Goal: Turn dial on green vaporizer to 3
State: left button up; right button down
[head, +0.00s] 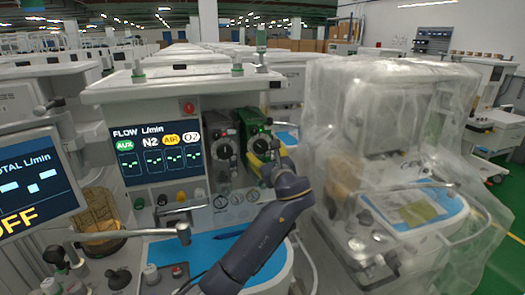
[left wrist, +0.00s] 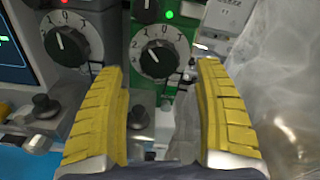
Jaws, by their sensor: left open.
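The green vaporizer (head: 250,125) stands right of a dark vaporizer in the head view. In the left wrist view its green body (left wrist: 184,48) carries a black round dial (left wrist: 158,60) with white numbers 0 to 3 around its upper edge. I cannot read the setting for certain. My left gripper (head: 262,158) is in front of the green vaporizer's lower part. In the left wrist view the yellow-padded fingers (left wrist: 160,70) are wide apart, one on each side below the dial, with nothing held between them. My right gripper is not in view.
The dark vaporizer (head: 221,143) with a similar dial (left wrist: 72,46) is close on the left. A flow screen (head: 155,152) is farther left. A plastic-covered cart (head: 385,150) stands close on the right. Gauges and knobs (head: 222,201) sit below the vaporizers.

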pick_arm(q)
jog(key=v, duration=0.7)
jog(key=shift+s+d, duration=0.15)
jog(key=shift+s, duration=0.15)
jog(key=shift+r, duration=0.1)
jog(key=m, duration=0.7)
send_near(262, 148)
jog(key=shift+y, duration=0.3)
jog(key=x, duration=1)
jog(key=shift+w, duration=0.1)
jog(key=c, duration=1.3)
